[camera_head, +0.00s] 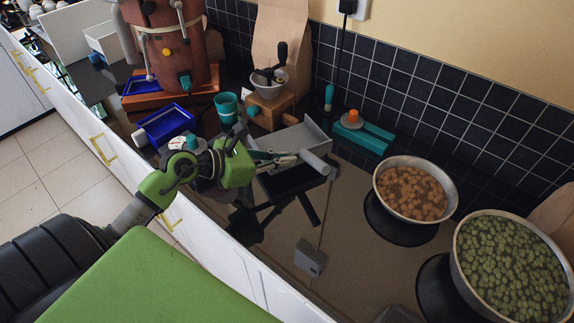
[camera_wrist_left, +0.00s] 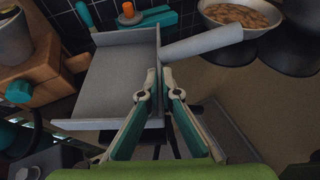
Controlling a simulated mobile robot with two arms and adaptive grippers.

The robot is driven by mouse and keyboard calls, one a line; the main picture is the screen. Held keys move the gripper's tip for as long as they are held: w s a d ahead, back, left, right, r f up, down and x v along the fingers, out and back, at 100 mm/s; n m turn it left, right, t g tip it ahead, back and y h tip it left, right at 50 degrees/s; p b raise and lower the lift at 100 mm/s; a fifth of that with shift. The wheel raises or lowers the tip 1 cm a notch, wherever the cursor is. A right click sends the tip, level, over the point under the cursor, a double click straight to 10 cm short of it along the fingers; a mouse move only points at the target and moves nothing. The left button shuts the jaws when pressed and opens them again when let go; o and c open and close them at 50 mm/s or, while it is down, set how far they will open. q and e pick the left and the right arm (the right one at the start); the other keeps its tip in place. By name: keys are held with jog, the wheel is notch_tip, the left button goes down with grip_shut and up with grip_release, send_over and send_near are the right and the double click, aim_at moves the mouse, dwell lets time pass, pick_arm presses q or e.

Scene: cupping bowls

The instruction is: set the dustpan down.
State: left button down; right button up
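The grey dustpan (camera_head: 291,141) is an open flat pan with raised walls and a pale round handle (camera_head: 316,163) at its right side. My left gripper (camera_head: 293,158) is at the dustpan's near right edge. In the left wrist view, the dustpan (camera_wrist_left: 112,82) fills the upper left, and its handle (camera_wrist_left: 203,43) points right. The left gripper's fingertips (camera_wrist_left: 159,78) are on either side of its thin wall and look closed on it. I cannot tell whether its underside touches anything. My right gripper is not in view.
A dark stand (camera_head: 298,182) is just below the dustpan. A grey box (camera_head: 310,258) lies on the counter nearer. Bowls of brown (camera_head: 414,190) and green (camera_head: 513,266) pieces are at right. A teal holder (camera_head: 364,136) stands behind. Counter (camera_head: 345,235) is clear between box and brown bowl.

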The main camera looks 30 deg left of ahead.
aim_at(280, 170)
pick_arm(q)
jog(key=shift+w+f, duration=0.25)
jog(key=f, duration=0.3)
jog(key=shift+w+d+p, duration=0.1)
jog(key=shift+w+p, duration=0.1)
jog(key=shift+p, duration=0.2)
jog(key=shift+f, duration=0.35)
jog(key=shift+f, duration=0.15)
jog(key=c, duration=2.3)
grip_release()
